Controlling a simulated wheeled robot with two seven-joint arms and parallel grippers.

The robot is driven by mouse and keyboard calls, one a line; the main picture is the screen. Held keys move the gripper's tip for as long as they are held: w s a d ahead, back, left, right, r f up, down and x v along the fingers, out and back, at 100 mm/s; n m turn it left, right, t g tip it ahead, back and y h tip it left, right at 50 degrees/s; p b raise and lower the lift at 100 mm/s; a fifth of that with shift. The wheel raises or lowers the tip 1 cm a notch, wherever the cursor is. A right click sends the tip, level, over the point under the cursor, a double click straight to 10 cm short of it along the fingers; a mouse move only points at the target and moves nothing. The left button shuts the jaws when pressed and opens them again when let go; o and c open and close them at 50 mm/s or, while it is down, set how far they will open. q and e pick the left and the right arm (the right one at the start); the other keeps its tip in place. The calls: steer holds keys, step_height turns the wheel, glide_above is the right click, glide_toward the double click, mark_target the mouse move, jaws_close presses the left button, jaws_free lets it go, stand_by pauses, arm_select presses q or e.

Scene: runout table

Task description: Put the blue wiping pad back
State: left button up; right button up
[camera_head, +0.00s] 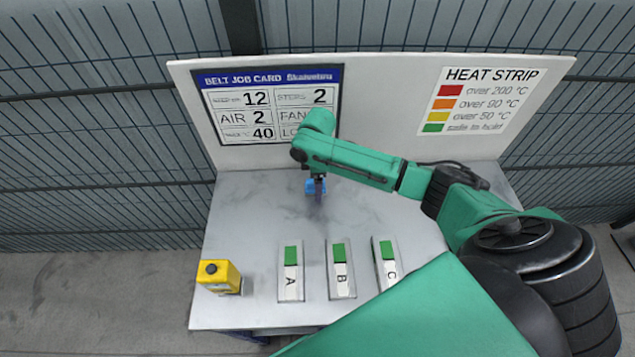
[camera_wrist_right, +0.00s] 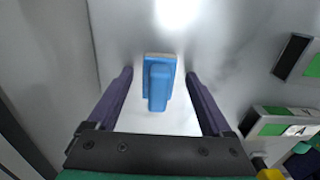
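The blue wiping pad (camera_head: 309,186) is at the back middle of the table, partly hidden by my right gripper (camera_head: 317,187) in the head view. In the right wrist view the blue wiping pad (camera_wrist_right: 158,88) has a raised blue grip and a pale edge. It sits between the two dark fingers of my right gripper (camera_wrist_right: 159,74), with a gap on both sides. The right gripper is open and holds nothing. Whether the fingertips reach the table surface cannot be told. My left gripper is not in view.
The grey table (camera_head: 245,215) carries plates A (camera_head: 291,275), B (camera_head: 341,275) and C (camera_head: 386,262), each with a green patch. A yellow block with a black button (camera_head: 220,276) stands front left. A white board (camera_head: 400,80) with a job card (camera_head: 265,105) and heat strip chart rises behind.

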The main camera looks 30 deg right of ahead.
step_height(320, 180, up, 12)
steer(key=b, duration=0.1)
stand_by(0.6)
